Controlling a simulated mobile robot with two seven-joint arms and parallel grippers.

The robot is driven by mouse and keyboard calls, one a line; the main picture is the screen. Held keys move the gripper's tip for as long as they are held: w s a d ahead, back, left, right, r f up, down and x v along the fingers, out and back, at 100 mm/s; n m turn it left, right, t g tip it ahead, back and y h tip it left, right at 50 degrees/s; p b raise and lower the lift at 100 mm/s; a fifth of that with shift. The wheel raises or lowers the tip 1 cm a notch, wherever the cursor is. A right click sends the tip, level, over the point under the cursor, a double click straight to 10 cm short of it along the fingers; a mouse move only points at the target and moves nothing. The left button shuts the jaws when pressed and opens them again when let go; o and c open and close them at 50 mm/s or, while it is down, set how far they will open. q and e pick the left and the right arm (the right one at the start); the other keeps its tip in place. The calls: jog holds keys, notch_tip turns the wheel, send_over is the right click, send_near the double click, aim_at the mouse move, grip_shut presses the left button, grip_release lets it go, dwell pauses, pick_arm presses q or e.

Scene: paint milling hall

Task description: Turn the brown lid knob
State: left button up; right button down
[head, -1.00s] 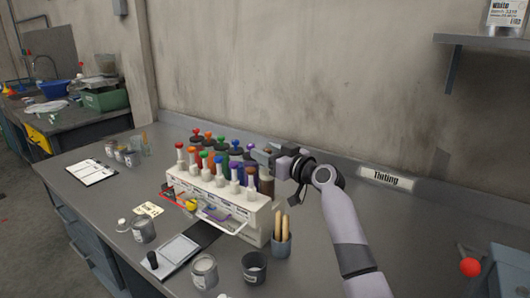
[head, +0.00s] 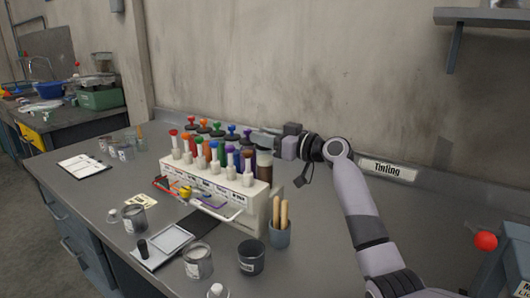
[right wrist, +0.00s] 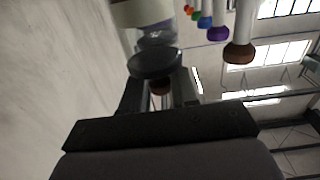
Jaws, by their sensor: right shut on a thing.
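The brown lid knob (right wrist: 160,88) shows in the right wrist view between my fingers, against a dark round lid (right wrist: 155,62) on a clear-walled canister. My right gripper (right wrist: 160,98) is shut on this knob. In the head view my right gripper (head: 264,139) reaches in from the right, at the right end of the back row of canisters, and hides the knob. A jar with brown contents (head: 264,171) stands just below it. My left gripper is not in view.
Back-row canisters with coloured knobs, such as the purple one (head: 247,133), stand close left of the gripper. Front bottles include a brown-topped one (right wrist: 239,53). A white rack (head: 255,205) holds them. A cup of wooden sticks (head: 280,236) stands in front. The wall is close behind.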

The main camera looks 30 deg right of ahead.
jog(key=n+y+b, duration=0.1)
jog(key=g+y+b, duration=0.1)
jog(key=b, duration=0.1)
jog(key=shift+f+n+y, duration=0.2)
jog(key=shift+n+y, duration=0.1)
jog(key=shift+n, duration=0.1)
jog(key=shift+r+n+g+y+b, duration=0.2)
jog(key=shift+n+g+y+b, duration=0.7)
jog(key=shift+y+b, duration=0.3)
jog(key=shift+r+n+g+y, duration=0.1)
jog(key=shift+n+g+y, duration=0.4)
jog(key=shift+y, duration=0.1)
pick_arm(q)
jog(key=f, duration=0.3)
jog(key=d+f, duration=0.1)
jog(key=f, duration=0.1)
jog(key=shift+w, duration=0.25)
pick_arm(e)
jog(key=shift+n+g+y, duration=0.5)
jog(key=shift+g, duration=0.1)
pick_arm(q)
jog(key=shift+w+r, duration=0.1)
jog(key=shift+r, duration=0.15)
pick_arm(e)
jog(key=shift+n+g+y, duration=0.5)
jog(key=shift+g, duration=0.1)
